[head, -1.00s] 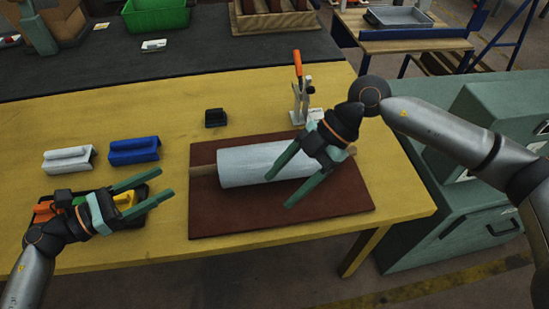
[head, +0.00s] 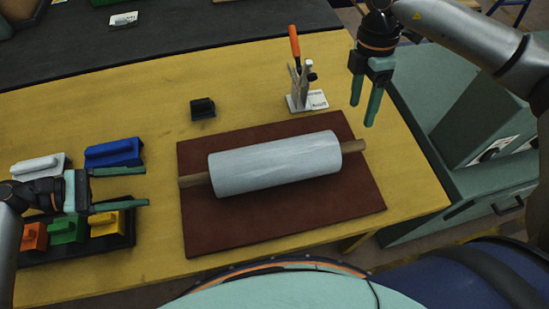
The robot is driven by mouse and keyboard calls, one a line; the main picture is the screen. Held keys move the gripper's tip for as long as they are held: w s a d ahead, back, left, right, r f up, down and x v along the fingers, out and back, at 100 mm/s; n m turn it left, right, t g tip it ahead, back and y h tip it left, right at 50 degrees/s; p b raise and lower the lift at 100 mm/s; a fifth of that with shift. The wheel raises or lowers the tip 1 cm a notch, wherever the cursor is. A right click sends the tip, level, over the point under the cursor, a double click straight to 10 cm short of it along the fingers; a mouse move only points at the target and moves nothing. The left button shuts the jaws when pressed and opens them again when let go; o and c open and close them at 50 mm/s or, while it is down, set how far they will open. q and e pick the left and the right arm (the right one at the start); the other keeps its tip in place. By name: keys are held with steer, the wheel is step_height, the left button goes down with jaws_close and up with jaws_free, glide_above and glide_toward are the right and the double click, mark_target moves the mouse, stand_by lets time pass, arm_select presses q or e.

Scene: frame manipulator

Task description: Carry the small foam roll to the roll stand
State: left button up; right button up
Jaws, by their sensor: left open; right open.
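A light grey roll (head: 275,164), which looks like the foam roll, lies on a dark red mat (head: 290,225) on the yellow table. Wooden core ends stick out on both sides, tilted slightly up to the right. My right gripper (head: 363,114) is open and empty, pointing down beyond the mat's upper right corner, apart from the roll. My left gripper (head: 147,187) is open and empty, pointing right, left of the mat and over the coloured pieces. I cannot make out a roll stand for certain.
A toggle clamp with an orange handle (head: 295,44) stands behind the roll. A black block (head: 203,108) sits behind the mat. A blue piece (head: 113,153), a white piece (head: 38,165) and a dark tray (head: 124,241) with coloured pieces are at left. Green cabinets (head: 470,130) stand at right.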

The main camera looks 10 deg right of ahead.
mark_target(193, 180)
arm_select(q)
steer(key=x, duration=1.2)
steer(key=shift+d+f, duration=0.2)
steer(key=shift+d, duration=0.05)
arm_select(e)
steer(key=f, duration=0.4)
steer(key=s+f, duration=0.1)
steer(key=f, duration=0.3)
steer(key=s+f, duration=0.1)
steer(key=f, duration=0.3)
steer(key=shift+s+f, duration=0.2)
arm_select(q)
jaws_close()
arm_select(e)
jaws_close()
steer(key=shift+r, duration=0.1)
